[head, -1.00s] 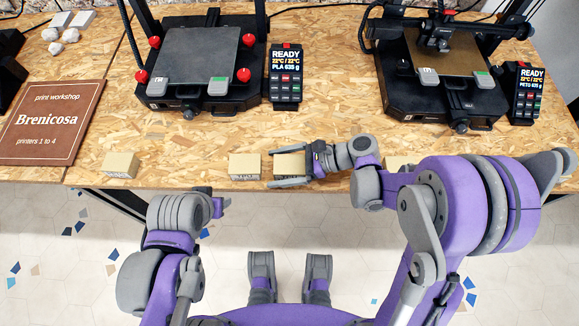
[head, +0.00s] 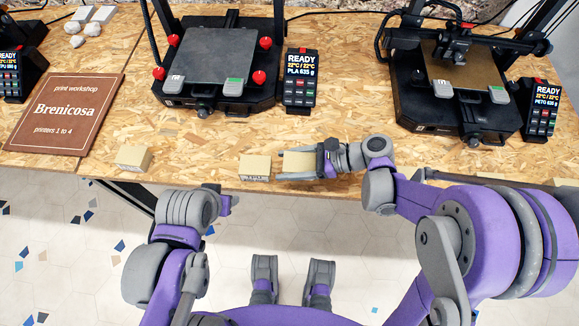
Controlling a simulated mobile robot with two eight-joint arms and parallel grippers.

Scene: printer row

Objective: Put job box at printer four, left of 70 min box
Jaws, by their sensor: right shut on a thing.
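My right gripper (head: 284,164) is shut on a small tan box (head: 301,163) near the table's front edge, its fingers pointing left. Whether the box touches the table I cannot tell. A similar tan box (head: 255,168), with dark print on its front, stands just left of the fingertips. Another tan box (head: 133,159) stands farther left at the front edge. The print on the boxes is too small to read. My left gripper (head: 226,203) is in front of the table edge, away from the boxes; its fingers do not show clearly.
A printer (head: 215,65) with a PLA panel (head: 301,80) stands behind the boxes. Another printer (head: 450,85) with a PETG panel (head: 541,108) stands right. A third panel (head: 11,76) shows far left. The Brenicosa sign (head: 65,113) lies left. Bare table lies between the two left boxes.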

